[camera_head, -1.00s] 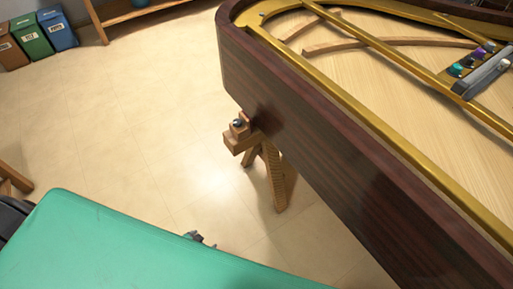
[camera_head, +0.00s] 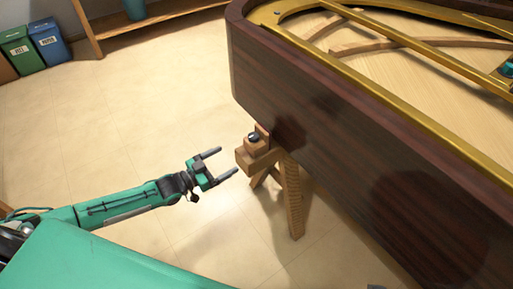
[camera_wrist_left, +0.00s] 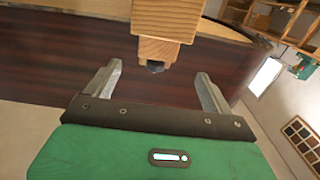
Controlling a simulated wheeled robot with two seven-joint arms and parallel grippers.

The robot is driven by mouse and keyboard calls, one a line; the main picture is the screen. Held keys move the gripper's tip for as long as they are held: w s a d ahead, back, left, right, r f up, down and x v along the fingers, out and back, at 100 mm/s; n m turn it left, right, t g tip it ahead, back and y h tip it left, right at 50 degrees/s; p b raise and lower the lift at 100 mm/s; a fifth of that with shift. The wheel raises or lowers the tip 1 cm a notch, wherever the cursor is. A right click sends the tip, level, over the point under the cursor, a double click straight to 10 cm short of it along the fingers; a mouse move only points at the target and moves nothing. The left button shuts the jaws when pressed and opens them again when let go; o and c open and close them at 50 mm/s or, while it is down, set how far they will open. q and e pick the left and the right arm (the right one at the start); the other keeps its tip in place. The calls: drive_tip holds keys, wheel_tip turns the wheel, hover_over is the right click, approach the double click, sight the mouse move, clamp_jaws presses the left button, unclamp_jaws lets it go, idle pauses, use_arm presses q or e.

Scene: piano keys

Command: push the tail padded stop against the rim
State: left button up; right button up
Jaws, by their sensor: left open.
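The tail padded stop (camera_head: 257,147) is a small wooden block with a dark knob, on top of a wooden trestle (camera_head: 292,200) beside the dark brown piano rim (camera_head: 330,130). I cannot tell whether its pad touches the rim. My left gripper (camera_head: 227,161) is open and empty, just left of the stop, with its fingers pointing toward it. In the left wrist view the wooden block (camera_wrist_left: 168,20) and its dark knob (camera_wrist_left: 155,66) show at the top, ahead of and between the open fingers. My right gripper is not in view.
The piano's gold frame (camera_head: 400,125) and pale soundboard lie inside the rim. Green and blue bins (camera_head: 50,43) and a wooden shelf (camera_head: 150,15) stand at the back left. The floor (camera_head: 130,130) left of the trestle is clear.

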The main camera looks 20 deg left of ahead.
sight(257, 143)
use_arm(q)
drive_tip(key=b+x, duration=0.1)
drive_tip(key=x, duration=1.2)
drive_tip(key=shift+d+r, duration=0.1)
drive_tip(key=shift+d, duration=0.05)
drive_tip(key=shift+w+d, duration=0.15)
drive_tip(key=shift+w, duration=0.15)
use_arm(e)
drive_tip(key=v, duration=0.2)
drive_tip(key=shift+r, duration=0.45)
